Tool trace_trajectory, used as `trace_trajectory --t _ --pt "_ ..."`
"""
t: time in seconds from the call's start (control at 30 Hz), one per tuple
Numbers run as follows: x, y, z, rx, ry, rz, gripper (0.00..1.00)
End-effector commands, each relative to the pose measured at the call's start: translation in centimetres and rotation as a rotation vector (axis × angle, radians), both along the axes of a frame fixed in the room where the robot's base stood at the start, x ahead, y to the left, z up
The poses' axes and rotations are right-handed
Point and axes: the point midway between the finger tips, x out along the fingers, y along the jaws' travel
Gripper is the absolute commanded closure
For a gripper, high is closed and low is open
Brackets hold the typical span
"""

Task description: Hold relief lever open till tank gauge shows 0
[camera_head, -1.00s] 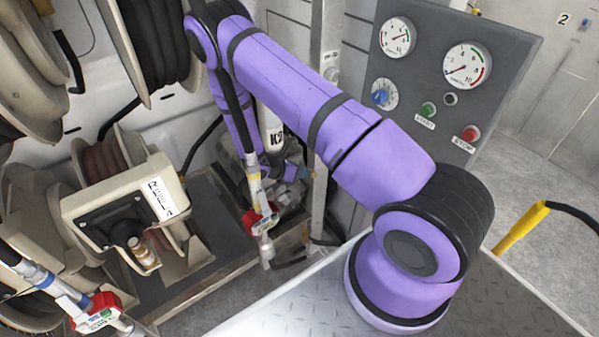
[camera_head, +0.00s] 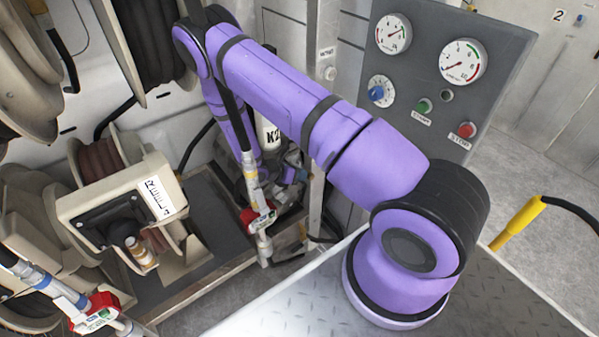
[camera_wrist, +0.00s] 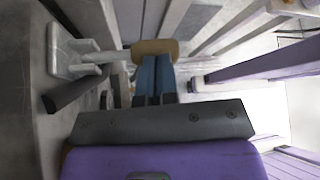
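In the wrist view my gripper (camera_wrist: 157,78) has two blue fingers close together, with only a thin dark gap. A tan handle end (camera_wrist: 155,47) lies across just at the fingertips; it looks like the relief lever's grip. In the head view my arm hides most of the gripper and the lever. The grey panel (camera_head: 425,75) has a small left gauge (camera_head: 393,34) and a larger right gauge (camera_head: 463,61), whose needle points lower left, near its scale's low end.
The panel also carries a blue knob (camera_head: 376,93), a green button (camera_head: 424,105) and a red button (camera_head: 466,130). Hose reels (camera_head: 120,165) and a nozzle with red grip (camera_head: 258,217) stand at left. A dark bar (camera_wrist: 75,90) is close left of my fingers.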

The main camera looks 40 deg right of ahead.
Motion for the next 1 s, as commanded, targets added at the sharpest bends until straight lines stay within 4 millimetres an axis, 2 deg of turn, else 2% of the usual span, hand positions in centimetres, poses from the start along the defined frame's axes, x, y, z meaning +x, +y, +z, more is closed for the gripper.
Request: trace_trajectory --t 0.37,1.0 --pt "-0.6 -0.1 -2.2 -0.001 0.002 0.001 1.00" --pt "-0.6 -0.1 -2.2 -0.002 0.001 -0.001 1.00"
